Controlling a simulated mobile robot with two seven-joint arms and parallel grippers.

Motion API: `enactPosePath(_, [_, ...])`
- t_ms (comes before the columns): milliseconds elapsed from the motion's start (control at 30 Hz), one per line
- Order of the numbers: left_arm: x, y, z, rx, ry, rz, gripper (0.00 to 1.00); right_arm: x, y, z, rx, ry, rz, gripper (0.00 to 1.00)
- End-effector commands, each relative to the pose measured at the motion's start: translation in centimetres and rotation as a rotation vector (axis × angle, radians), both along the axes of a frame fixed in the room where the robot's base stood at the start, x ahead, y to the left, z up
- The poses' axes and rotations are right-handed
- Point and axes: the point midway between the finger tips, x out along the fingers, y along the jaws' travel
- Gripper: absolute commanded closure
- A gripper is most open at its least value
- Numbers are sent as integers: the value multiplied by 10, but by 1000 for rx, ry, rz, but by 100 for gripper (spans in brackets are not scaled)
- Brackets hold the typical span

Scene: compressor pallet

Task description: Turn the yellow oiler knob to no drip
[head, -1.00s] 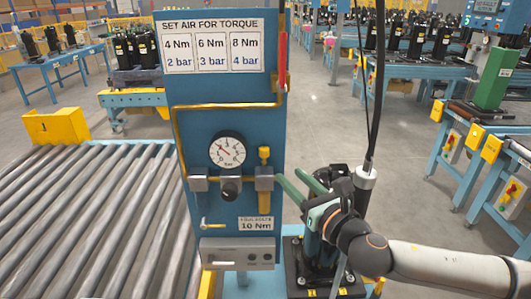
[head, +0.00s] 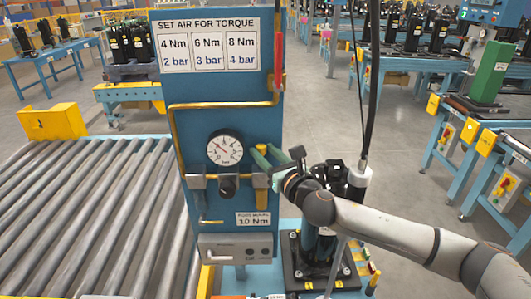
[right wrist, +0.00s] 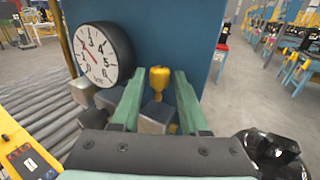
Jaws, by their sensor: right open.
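The yellow oiler knob (right wrist: 159,78) stands upright on top of the oiler's grey block (right wrist: 157,117) on the blue panel. In the right wrist view my right gripper (right wrist: 158,73) is open, with one green finger on each side of the knob and visible gaps between. In the head view the right gripper (head: 264,153) reaches the panel from the right, and its fingers mostly hide the knob. The oiler's yellow lower part (head: 262,200) shows below. Any marking on the knob is too small to read. My left gripper is not in view.
A round pressure gauge (head: 225,149) is left of the oiler, above a black regulator knob (head: 228,186). A black compressor unit (head: 318,250) stands below my right arm. A grey-handled tool hangs on a black cable (head: 371,90) right of the panel. A roller conveyor (head: 90,220) lies left.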

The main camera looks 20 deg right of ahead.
Motion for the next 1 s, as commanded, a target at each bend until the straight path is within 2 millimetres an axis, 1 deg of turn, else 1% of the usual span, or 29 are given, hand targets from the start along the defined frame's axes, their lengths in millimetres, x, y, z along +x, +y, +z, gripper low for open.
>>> enactPosePath(67, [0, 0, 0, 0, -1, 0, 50, 0, 0, 0, 0, 0, 0, 56])
enactPosePath(100, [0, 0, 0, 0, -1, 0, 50, 0, 0, 0, 0, 0, 0, 58])
enactPosePath(400, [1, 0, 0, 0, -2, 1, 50, 0, 0, 0, 0, -1, 0, 92])
enactPosePath(467, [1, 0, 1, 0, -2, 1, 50, 0, 0, 0, 0, -1, 0, 98])
enactPosePath(500, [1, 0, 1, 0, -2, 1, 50, 0, 0, 0, 0, -1, 0, 100])
enactPosePath(833, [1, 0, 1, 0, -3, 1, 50, 0, 0, 0, 1, -1, -5, 100])
enactPosePath(1000, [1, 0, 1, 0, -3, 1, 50, -1, 2, 0, 2, 0, -44, 100])
